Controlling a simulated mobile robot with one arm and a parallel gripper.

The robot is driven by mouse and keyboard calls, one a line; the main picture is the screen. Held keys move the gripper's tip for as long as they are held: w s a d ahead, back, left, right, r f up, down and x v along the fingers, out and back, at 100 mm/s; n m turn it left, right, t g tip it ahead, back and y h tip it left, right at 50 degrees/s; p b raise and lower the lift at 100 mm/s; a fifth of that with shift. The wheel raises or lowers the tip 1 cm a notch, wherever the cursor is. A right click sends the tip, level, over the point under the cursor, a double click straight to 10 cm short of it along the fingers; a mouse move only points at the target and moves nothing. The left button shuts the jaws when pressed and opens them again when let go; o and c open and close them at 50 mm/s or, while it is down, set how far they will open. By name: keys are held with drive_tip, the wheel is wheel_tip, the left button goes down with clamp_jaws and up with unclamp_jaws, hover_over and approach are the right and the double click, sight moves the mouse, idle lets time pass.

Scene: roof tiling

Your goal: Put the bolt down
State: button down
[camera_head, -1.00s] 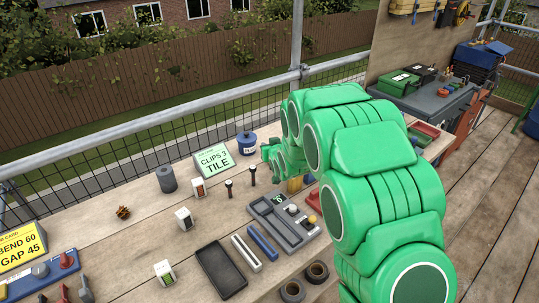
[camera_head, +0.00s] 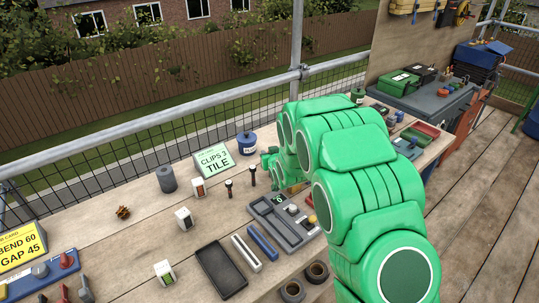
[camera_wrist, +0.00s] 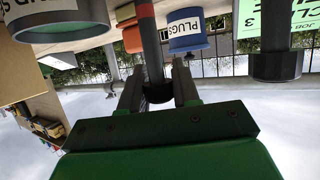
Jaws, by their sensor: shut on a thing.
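My gripper (camera_wrist: 157,98) shows in the wrist view, which looks upside down. Its two fingers are shut on the dark end of a grey rod with a red band, which I take to be the bolt (camera_wrist: 151,48). The rod runs from the fingers toward the bench side of the picture; I cannot tell whether its far end touches anything. In the head view my green arm hides the fingers and the bolt. The wrist there is low over the bench, right of two upright black-headed pegs (camera_head: 229,188).
A grey tray (camera_head: 283,222) lies in front of the wrist, with a dark tray (camera_head: 221,268) further forward. The left middle of the bench (camera_head: 130,245) has clear patches between small boxes.

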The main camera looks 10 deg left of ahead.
drive_tip(key=c, duration=0.8)
unclamp_jaws()
drive_tip(key=shift+r, duration=0.1)
drive_tip(key=shift+s+d+r, duration=0.1)
drive_tip(key=shift+s+r, duration=0.1)
drive_tip(key=shift+s, duration=0.05)
drive_tip(key=v, duration=1.1)
drive_tip(key=shift+s+d, duration=0.1)
drive_tip(key=shift+d+r, duration=0.1)
